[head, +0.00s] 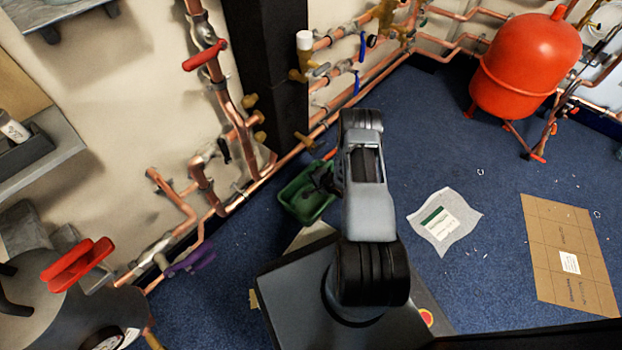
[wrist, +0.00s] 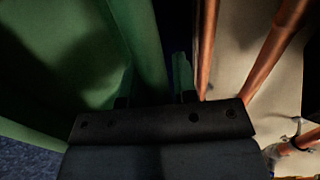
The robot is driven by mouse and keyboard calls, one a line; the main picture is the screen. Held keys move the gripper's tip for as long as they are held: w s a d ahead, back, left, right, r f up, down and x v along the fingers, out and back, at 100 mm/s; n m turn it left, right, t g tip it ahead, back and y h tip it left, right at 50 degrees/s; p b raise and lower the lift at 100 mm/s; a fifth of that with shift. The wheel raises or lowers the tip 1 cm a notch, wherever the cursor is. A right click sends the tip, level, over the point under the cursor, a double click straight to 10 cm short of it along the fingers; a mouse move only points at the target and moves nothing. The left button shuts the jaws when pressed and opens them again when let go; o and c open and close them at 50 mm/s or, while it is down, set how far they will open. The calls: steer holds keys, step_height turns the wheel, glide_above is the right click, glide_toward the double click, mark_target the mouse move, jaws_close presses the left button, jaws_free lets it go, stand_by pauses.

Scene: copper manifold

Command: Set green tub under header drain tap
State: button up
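The green tub (head: 296,199) stands on the blue floor beside the low copper pipes in the head view, partly hidden by my arm. In the wrist view the tub (wrist: 60,60) fills the left side, close up. My gripper (head: 324,180) is down at the tub's right side. In the wrist view my gripper's fingers (wrist: 155,98) are apart, with the tub's wall between them and a dark gap beside the right finger. Brass fittings (head: 304,140) sit on the pipes behind the tub; I cannot tell which is the header drain tap.
Copper pipes (head: 236,200) run along the wall close behind the tub, and they show at the right of the wrist view. A red tank (head: 526,62) stands at the back right. A white sheet (head: 444,220) and cardboard (head: 568,252) lie on the otherwise open floor to the right.

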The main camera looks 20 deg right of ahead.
steer(key=shift+o, duration=1.4)
steer(key=shift+r, duration=0.1)
steer(key=p+v, duration=0.6)
steer(key=v, duration=0.6)
steer(key=shift+s, duration=0.1)
